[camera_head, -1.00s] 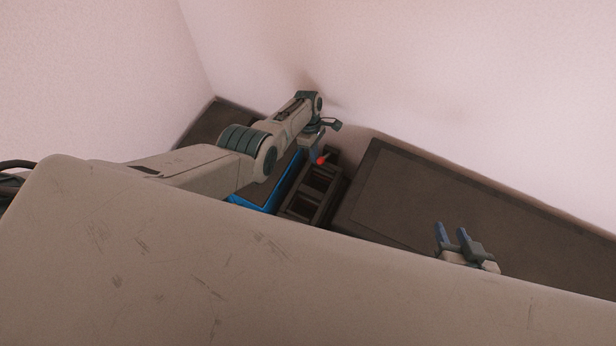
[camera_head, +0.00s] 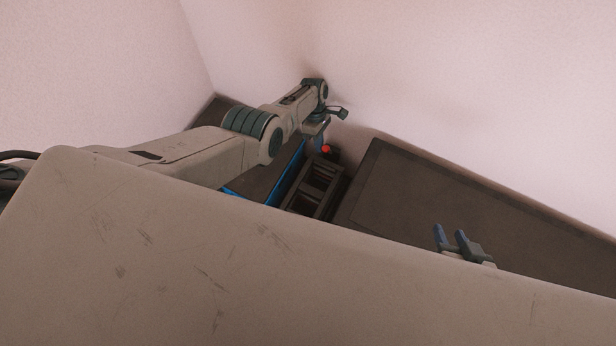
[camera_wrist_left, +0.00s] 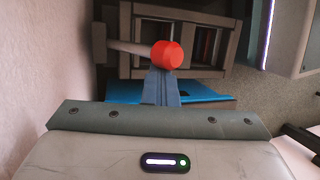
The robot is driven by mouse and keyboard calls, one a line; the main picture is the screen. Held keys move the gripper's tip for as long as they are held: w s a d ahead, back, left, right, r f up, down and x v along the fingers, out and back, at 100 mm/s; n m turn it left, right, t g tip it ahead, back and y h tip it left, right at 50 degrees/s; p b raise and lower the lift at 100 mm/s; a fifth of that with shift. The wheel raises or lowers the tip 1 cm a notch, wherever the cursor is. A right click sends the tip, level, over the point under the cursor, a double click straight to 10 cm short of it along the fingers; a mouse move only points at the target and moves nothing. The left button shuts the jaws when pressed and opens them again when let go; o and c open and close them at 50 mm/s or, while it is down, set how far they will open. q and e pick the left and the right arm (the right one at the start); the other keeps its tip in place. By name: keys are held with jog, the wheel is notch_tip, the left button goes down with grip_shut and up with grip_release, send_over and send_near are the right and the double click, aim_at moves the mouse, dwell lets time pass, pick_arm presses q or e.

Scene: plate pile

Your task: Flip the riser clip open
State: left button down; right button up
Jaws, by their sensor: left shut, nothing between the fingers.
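The clip appears as a lever with a red knob (camera_wrist_left: 168,54) on a pale rod (camera_wrist_left: 130,47), on the dark slotted rack (camera_wrist_left: 192,12) in the left wrist view. The rod lies roughly sideways there, with the knob at its right end. The knob also shows small in the head view (camera_head: 326,149). My left gripper (camera_wrist_left: 160,72) is shut and empty, its blue fingertips right at the knob's lower edge; whether they touch, I cannot tell. In the head view the left fingers are mostly hidden by the wrist. My right gripper (camera_head: 450,236) is open and empty at the lower right.
The slotted rack (camera_head: 335,190) stands between a blue-edged bin (camera_head: 290,178) and a wide dark flat surface (camera_head: 400,190) to the right. Pale walls rise close behind. A large pale scratched panel blocks the lower part of the head view.

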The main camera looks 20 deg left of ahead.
jog(key=shift+r+p, duration=0.8)
jog(key=shift+p, duration=0.05)
jog(key=shift+f, duration=0.1)
